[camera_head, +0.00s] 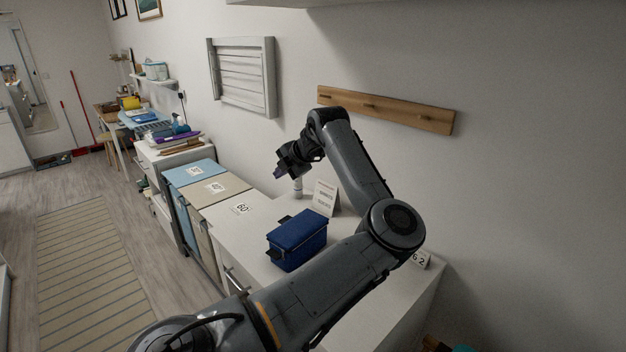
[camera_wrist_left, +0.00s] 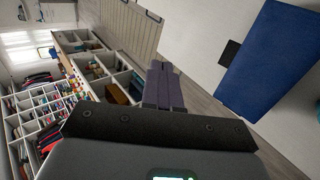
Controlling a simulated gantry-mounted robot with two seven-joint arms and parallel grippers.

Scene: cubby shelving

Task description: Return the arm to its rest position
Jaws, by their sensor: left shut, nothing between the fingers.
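My left arm reaches in from the bottom of the head view and bends over the white counter (camera_head: 245,228). Its gripper (camera_head: 280,172) is raised above the counter near the wall, shut and empty. In the left wrist view the two fingers (camera_wrist_left: 163,90) lie together with nothing between them. A dark blue zipped bag (camera_head: 298,236) stands on the counter, below and apart from the gripper. It also shows large at the upper right of the left wrist view (camera_wrist_left: 270,60). My right gripper is out of view.
A white printed card (camera_head: 325,198) and a small white bottle (camera_head: 298,187) stand behind the bag. A wooden peg rail (camera_head: 385,110) and a louvred panel (camera_head: 242,75) are on the wall. Cubby shelving (camera_wrist_left: 45,115) shows in the left wrist view. The floor by the striped rug (camera_head: 85,270) is clear.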

